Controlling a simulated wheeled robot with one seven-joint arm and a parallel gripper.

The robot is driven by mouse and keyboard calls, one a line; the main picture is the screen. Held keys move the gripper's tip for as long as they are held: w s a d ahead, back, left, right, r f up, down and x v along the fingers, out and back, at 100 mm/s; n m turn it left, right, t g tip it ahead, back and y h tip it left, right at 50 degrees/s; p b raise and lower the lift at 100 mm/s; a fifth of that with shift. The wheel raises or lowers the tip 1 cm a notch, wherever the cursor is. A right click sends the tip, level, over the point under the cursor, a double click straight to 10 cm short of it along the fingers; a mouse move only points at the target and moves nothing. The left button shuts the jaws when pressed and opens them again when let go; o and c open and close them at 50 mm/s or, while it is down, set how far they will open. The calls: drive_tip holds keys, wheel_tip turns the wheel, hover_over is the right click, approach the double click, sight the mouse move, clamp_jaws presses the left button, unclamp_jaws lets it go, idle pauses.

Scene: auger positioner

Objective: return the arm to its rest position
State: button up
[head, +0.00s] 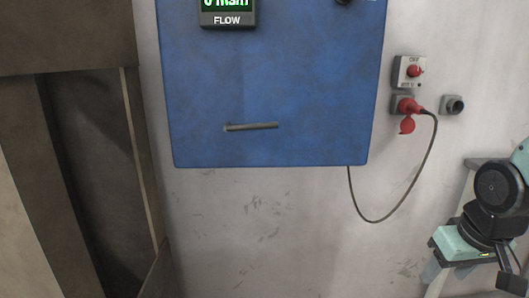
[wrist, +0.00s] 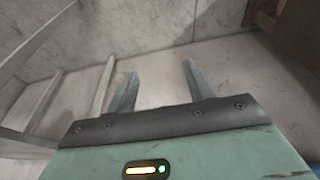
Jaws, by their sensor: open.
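My gripper (wrist: 159,69) shows in the wrist view with its two grey-teal fingers apart. Nothing is between the fingers, and no object touches them. Behind them are pale floor and the foot of a stained grey wall. In the head view, a teal and black part of my arm (head: 498,187) shows at the right edge, with a small lit indicator low on it. It is to the right of the blue cabinet and apart from it. The rest of the arm is cut off by the frame.
A blue cabinet (head: 275,90) with a FLOW display (head: 227,12) and a grey handle (head: 251,127) is on the wall. A red plug (head: 408,106) with a hanging cable is beside it, below a switch box (head: 409,72). Pale bars (wrist: 102,88) stand left in the wrist view.

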drive_tip(key=s+a+r+n+g, duration=0.15)
drive_tip(key=s+a+n, duration=0.25)
drive_tip(key=s+a, duration=0.4)
drive_tip(key=s+a+n+g, duration=0.2)
drive_tip(key=s+a+n, duration=0.2)
drive_tip(key=s+a, duration=0.5)
wheel_tip(320, 180, up, 15)
drive_tip(key=w+a+p, duration=0.1)
drive_tip(key=w+p, duration=0.1)
drive_tip(key=p, duration=1.3)
drive_tip(key=shift+w+a+m+y, duration=0.3)
drive_tip(key=shift+w+a+y, duration=0.05)
drive_tip(key=shift+y, duration=0.05)
drive_tip(key=shift+t, duration=0.25)
